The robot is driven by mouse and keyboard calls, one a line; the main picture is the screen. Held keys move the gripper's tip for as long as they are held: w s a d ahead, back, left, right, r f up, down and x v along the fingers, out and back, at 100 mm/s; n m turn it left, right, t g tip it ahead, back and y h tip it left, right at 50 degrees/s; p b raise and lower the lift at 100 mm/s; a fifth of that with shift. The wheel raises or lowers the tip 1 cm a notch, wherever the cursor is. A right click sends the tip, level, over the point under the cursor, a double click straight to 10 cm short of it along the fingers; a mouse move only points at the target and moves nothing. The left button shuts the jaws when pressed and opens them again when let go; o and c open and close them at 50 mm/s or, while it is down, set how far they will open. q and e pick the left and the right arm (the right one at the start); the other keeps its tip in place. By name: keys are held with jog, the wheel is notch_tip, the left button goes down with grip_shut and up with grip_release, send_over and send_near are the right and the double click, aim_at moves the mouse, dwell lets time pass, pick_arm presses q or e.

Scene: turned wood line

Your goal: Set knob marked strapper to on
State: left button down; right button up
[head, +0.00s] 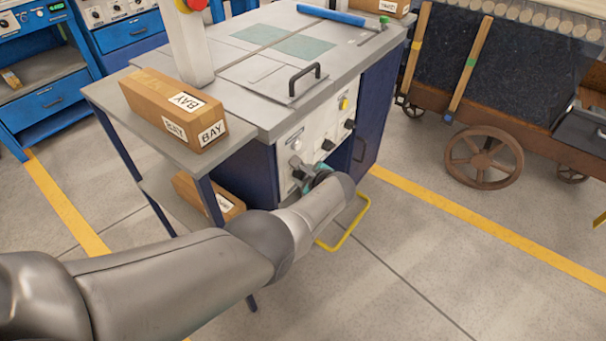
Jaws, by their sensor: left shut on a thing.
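A white control panel (316,133) is on the front of a blue cabinet with a grey top. It carries several dark knobs, including one at the middle (327,145) and one at the right (349,124). Their markings are too small to read, so I cannot tell which is the strapper knob. My left arm reaches in from the left, and my left gripper (299,168) is at the panel's lower left. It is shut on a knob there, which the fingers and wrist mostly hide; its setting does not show. My right gripper is not in view.
A side shelf (133,120) left of the cabinet holds a brown box (173,108); another box (208,196) lies below. A yellow bar (348,232) sticks out low beside my wrist. A wheeled cart (505,125) stands right. The floor in front is clear.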

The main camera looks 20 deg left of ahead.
pick_arm(q)
jog(key=shift+c, duration=2.1)
grip_release()
